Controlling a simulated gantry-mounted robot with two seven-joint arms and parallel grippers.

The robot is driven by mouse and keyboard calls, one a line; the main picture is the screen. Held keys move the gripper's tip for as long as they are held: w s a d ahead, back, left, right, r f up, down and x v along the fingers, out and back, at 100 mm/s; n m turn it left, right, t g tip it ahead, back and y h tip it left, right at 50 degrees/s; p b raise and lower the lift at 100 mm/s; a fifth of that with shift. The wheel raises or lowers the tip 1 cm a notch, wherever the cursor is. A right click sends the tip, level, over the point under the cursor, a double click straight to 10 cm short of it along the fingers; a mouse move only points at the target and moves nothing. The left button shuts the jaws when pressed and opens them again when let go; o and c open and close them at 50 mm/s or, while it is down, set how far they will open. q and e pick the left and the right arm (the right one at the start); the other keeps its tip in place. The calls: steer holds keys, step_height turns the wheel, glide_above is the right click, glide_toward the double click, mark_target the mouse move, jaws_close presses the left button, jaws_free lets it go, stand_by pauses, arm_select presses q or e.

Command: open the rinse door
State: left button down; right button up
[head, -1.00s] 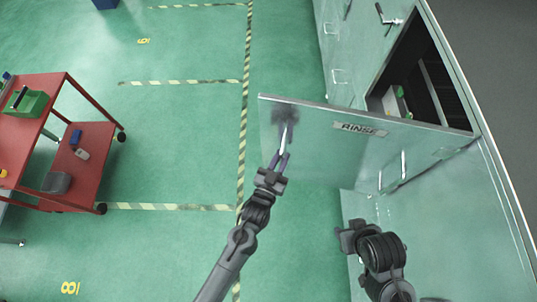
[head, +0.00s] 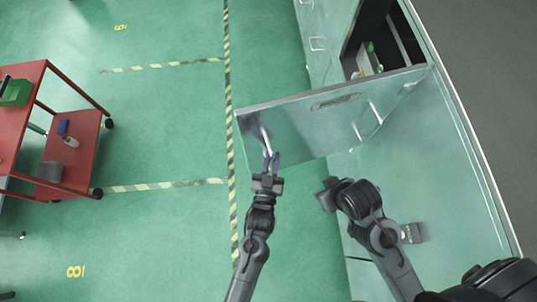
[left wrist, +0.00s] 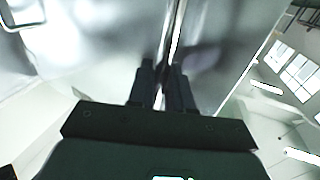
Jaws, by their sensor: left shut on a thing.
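The rinse door (head: 310,125) is a grey metal panel with a name plate (head: 335,101). It stands swung well out from the cabinet, and the dark compartment (head: 352,38) behind it is exposed. My left gripper (head: 271,160) is shut on the door's handle (head: 262,134), a slim bright bar near the free edge. In the left wrist view the handle (left wrist: 177,38) runs between the fingers (left wrist: 165,88). My right gripper (head: 325,196) is near the cabinet front, below the door in the picture, apart from it. Its jaw opening is unclear.
Small items, one of them green (head: 371,47), show inside the compartment. A red cart (head: 85,130) with a green bin (head: 15,92) stands at the left. The green floor between the cart and the door is clear, with striped tape lines (head: 230,150).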

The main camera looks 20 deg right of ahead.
arm_select(q)
steer(key=shift+f, duration=0.15)
steer(key=c, duration=1.2)
jaws_free()
steer(key=shift+d, duration=0.1)
steer(key=shift+s, duration=0.1)
steer(key=shift+b+v, duration=1.05)
steer(key=shift+v, duration=4.35)
